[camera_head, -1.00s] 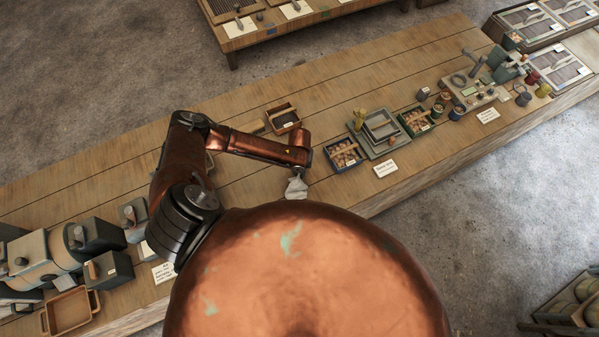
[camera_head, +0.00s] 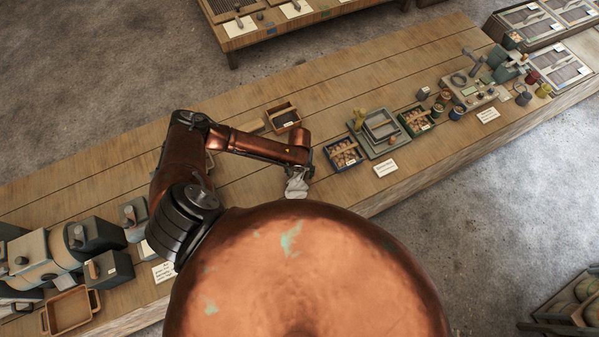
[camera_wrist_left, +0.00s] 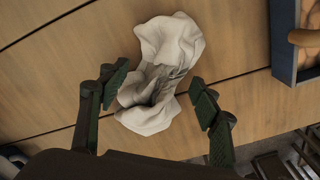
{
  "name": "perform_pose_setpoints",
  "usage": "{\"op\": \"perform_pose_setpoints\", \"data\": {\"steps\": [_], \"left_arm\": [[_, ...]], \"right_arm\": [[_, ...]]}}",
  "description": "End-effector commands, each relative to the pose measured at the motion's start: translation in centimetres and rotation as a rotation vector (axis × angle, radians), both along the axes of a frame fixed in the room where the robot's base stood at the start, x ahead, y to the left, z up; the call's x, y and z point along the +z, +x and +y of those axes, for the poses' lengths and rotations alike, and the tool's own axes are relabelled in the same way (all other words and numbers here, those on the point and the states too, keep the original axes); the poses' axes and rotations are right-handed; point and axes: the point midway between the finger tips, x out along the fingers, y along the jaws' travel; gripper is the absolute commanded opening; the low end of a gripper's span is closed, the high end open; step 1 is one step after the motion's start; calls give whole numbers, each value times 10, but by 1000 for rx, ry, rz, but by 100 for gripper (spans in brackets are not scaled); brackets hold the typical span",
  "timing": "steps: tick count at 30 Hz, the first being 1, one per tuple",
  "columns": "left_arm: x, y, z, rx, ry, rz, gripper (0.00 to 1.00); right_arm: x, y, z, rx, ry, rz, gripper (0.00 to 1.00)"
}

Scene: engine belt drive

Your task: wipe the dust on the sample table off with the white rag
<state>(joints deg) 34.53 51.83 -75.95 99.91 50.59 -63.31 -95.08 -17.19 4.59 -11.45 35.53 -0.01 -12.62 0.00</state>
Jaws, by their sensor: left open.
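The white rag (camera_wrist_left: 165,60) lies crumpled on the wooden sample table (camera_wrist_left: 60,80) in the left wrist view. My left gripper (camera_wrist_left: 160,95) is open, with one finger on either side of the rag's lower half. No firm contact between the pads and the cloth is visible. In the head view the rag (camera_head: 296,187) shows just under my left gripper (camera_head: 301,172), near the table's front edge. I cannot make out any dust on the table. My right gripper is in neither view.
A blue box of small pieces (camera_head: 344,154) stands right of the rag; its wall also shows in the left wrist view (camera_wrist_left: 284,45). A small wooden tray (camera_head: 284,118) lies behind. Dark machine parts (camera_head: 95,237) crowd the left. My copper body hides part of the table's front.

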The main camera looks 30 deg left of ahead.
Motion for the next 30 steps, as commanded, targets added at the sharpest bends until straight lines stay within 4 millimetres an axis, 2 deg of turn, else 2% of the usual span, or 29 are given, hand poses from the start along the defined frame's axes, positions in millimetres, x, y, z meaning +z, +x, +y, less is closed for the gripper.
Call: {"op": "perform_pose_setpoints", "data": {"steps": [7, 23, 30], "left_arm": [[-4, 0, 0, 0, 0, 0, 58], [-28, 0, 0, 0, 0, 0, 58], [-27, 0, 0, 0, -1, 1, 49]], "right_arm": [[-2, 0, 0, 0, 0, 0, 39], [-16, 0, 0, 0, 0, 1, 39], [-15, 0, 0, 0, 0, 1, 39]]}}
